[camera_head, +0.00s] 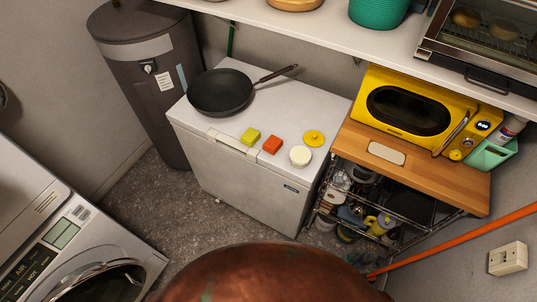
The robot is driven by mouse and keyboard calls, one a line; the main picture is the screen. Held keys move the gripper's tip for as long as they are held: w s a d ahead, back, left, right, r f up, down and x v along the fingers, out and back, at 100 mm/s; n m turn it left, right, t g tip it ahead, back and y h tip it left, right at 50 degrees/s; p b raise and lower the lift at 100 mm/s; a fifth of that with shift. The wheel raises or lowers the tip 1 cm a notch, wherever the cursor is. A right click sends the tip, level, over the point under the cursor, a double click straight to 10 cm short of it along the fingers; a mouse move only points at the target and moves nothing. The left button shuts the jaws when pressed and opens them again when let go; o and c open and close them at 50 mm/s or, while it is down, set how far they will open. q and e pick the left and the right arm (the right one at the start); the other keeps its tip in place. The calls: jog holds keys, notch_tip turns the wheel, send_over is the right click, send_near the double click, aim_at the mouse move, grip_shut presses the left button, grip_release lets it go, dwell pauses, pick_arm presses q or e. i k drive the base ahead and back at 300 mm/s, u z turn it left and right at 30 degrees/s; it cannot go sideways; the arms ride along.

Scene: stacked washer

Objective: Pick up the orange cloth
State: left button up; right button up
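A small orange, block-like item (272,145) lies on the white top of a chest freezer (265,104), near its front edge. It is the only orange piece on that top and matches the orange cloth; its fabric is too small to make out. A yellow piece (250,136) lies just left of it. A yellow round item (313,138) and a white round item (300,155) sit to its right. Nothing covers the orange item. Neither of my grippers is in view.
A black frying pan (221,92) occupies the freezer top's back left. A yellow microwave (412,107) stands on a wooden-topped rack (465,183) at right. A shelf (385,45) overhangs behind. A washer (90,262) is lower left. Floor (165,215) is clear between washer and freezer.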

aim_at(273, 145)
jog(key=u, duration=0.7)
jog(key=i, duration=0.4)
